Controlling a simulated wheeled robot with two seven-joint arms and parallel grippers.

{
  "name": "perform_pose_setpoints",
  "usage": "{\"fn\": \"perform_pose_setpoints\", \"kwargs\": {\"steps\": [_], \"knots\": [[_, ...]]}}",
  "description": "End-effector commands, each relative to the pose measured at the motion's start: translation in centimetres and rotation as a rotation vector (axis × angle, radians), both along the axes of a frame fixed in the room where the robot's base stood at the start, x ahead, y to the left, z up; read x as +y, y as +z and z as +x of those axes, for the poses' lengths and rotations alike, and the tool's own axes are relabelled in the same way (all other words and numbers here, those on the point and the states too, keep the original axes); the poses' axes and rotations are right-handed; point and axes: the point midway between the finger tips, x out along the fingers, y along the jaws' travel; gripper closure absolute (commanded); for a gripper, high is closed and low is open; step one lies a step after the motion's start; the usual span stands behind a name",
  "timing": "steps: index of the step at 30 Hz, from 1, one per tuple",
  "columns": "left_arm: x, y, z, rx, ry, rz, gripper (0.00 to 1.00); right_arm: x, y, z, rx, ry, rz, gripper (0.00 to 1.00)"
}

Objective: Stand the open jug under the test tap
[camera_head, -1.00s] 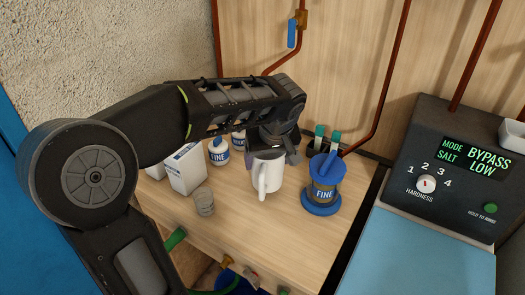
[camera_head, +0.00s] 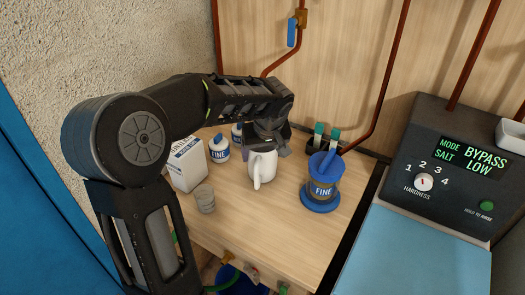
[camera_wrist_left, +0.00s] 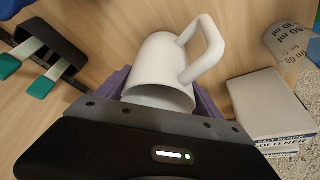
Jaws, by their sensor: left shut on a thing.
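The white open jug (camera_head: 262,168) is over the wooden counter, with its handle toward the head camera. My left gripper (camera_head: 266,146) is shut on it from behind and above. In the left wrist view, the jug (camera_wrist_left: 160,62) sits between the purple fingers (camera_wrist_left: 163,98), its open mouth toward that camera. I cannot tell whether its base touches the counter. A brass tap (camera_head: 228,257) shows low at the counter's front, above a blue bucket (camera_head: 240,284). A brass valve with a blue lever (camera_head: 292,33) is on the back wall pipe. I cannot tell which is the test tap. My right gripper is out of view.
A white box (camera_head: 188,165), a small clear beaker (camera_head: 204,198) and a FINE bottle (camera_head: 219,150) stand left. The front counter is clear.

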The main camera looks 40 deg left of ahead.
Motion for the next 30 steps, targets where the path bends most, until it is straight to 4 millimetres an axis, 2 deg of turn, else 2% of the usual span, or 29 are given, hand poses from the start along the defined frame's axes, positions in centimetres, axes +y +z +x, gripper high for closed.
{"fn": "perform_pose_setpoints", "kwargs": {"steps": [12,13,21,30], "knots": [[0.01,-0.56,0.03,-0.002,0.001,0.001,0.66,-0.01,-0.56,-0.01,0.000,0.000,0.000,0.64],[0.01,-0.44,0.02,-0.002,0.001,0.000,0.22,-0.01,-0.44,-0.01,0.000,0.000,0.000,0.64],[0.01,-0.38,0.01,-0.001,0.000,0.001,0.02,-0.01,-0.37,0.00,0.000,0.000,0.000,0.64],[0.01,-0.13,0.01,-0.001,0.001,0.001,0.02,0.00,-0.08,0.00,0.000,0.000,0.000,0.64]]}}
